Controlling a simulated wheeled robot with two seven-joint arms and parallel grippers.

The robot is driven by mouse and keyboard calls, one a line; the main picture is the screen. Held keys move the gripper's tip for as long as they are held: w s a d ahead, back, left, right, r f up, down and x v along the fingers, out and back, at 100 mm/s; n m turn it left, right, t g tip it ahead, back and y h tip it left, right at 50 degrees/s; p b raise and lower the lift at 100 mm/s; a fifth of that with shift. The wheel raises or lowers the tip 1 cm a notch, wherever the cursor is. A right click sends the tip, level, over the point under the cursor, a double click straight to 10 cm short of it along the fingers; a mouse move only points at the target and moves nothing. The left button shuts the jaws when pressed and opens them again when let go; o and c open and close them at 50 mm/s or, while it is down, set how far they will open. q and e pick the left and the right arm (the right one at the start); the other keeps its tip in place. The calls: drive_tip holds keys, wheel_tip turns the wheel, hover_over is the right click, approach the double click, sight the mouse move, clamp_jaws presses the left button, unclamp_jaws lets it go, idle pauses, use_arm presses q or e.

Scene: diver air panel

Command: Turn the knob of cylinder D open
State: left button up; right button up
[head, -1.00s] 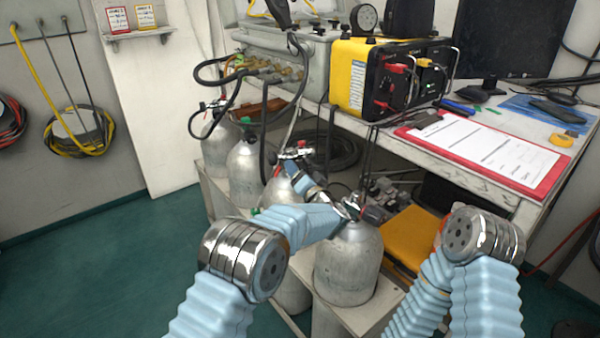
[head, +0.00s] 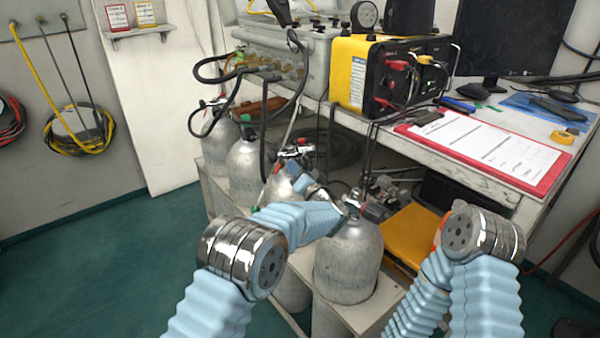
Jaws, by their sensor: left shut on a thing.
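Several grey cylinders stand in a row under the bench, and no letter on them is readable. The front cylinder (head: 348,262) stands upright with its valve (head: 353,202) beside my left forearm. Behind it is another cylinder (head: 277,191), partly hidden by my left arm. My left gripper (head: 296,155) is small and partly hidden; it appears to be at this rear cylinder's valve top, shut on a knob. I cannot make out the fingertips or a letter on the knob. My right forearm is at the lower right, and its gripper is not visible.
Two more cylinders (head: 246,172) (head: 216,150) stand farther left. Black hoses hang near their valves. A yellow case (head: 412,238) lies right of the front cylinder. The bench above holds a yellow-black panel box (head: 350,75) and a red clipboard (head: 545,183). The green floor at left is clear.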

use_arm(q)
drive_tip(key=n+b, duration=0.2)
drive_tip(key=n, duration=0.1)
drive_tip(key=shift+f, duration=0.2)
drive_tip(key=shift+r+n+b, duration=0.1)
drive_tip(key=shift+n+b, duration=0.75)
drive_tip(key=shift+n, duration=0.65)
drive_tip(key=o, duration=1.1)
drive_tip(key=shift+c, duration=0.2)
drive_tip(key=shift+r, duration=0.1)
